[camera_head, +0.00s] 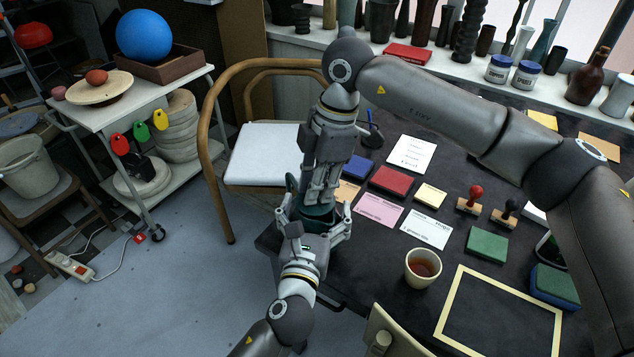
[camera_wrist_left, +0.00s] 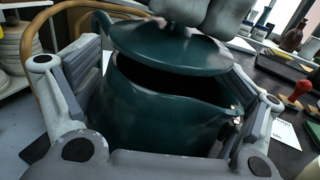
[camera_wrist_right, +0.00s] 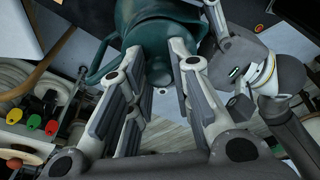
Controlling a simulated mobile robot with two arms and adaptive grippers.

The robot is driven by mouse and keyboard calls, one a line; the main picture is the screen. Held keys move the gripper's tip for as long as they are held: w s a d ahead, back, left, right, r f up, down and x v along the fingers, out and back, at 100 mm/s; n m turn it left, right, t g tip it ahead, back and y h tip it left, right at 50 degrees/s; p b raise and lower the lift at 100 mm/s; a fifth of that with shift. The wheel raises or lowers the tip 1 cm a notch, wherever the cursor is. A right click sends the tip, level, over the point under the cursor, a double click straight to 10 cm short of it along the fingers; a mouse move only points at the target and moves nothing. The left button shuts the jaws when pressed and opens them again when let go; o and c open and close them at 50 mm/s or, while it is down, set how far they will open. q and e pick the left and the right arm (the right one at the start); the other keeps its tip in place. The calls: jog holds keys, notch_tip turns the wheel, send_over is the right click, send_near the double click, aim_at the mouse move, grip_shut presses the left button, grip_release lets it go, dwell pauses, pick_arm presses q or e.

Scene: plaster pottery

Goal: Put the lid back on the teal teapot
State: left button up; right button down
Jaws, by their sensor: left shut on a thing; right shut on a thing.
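The teal teapot (camera_head: 318,222) is at the table's near left corner, mostly hidden by my grippers. In the left wrist view its body (camera_wrist_left: 150,112) stands between the fingers of my left gripper (camera_head: 316,232), which is shut on it. The teal lid (camera_wrist_left: 180,52) is over the teapot's mouth, tilted, with a dark gap below its near edge. The opening still shows there. My right gripper (camera_head: 320,192) comes down from above and is shut on the lid; its fingertips (camera_wrist_left: 195,14) hide the knob. In the right wrist view the teapot's handle (camera_wrist_right: 97,66) shows at left.
The dark table (camera_head: 385,270) holds a cup of tea (camera_head: 422,267), a red pad (camera_head: 391,181), stamps (camera_head: 470,200), cards (camera_head: 425,229) and a yellow frame (camera_head: 500,310). A bentwood chair (camera_head: 207,125) stands close behind left. Open floor lies at left.

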pick_arm(q)
jog(key=shift+f, duration=0.1)
pick_arm(e)
jog(key=shift+f, duration=0.75)
jog(key=c, duration=1.2)
grip_release()
jog(key=shift+c, duration=0.2)
jog(key=v, duration=1.2)
jog(key=shift+a, duration=0.1)
pick_arm(q)
jog(key=o, duration=1.2)
jog(key=shift+c, duration=0.2)
